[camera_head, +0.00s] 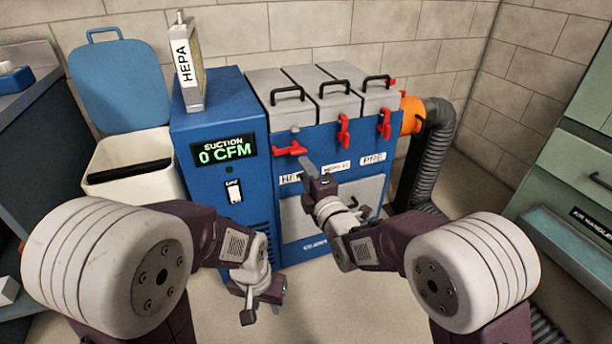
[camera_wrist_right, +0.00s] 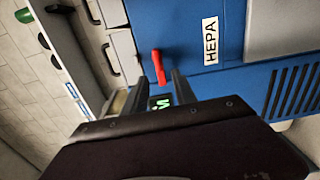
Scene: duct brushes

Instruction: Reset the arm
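My right gripper (camera_head: 311,170) is in front of the blue suction machine (camera_head: 293,228), just below its left red latch (camera_head: 290,149). In the right wrist view its two fingers (camera_wrist_right: 160,92) are apart with nothing held between them, and a red latch (camera_wrist_right: 159,67) shows just beyond them. I cannot tell whether they touch the machine. My left gripper (camera_head: 264,303) hangs low in front of the machine's lower left, pointing down over the floor. Its fingers look spread and empty.
The left latch lies sideways; two other red latches (camera_head: 343,130) (camera_head: 385,125) stand upright. A HEPA filter (camera_head: 188,62) stands on the machine. A white bin (camera_head: 133,185) with an open blue lid is left. A grey hose (camera_head: 436,150) and green cabinet (camera_head: 575,170) are right.

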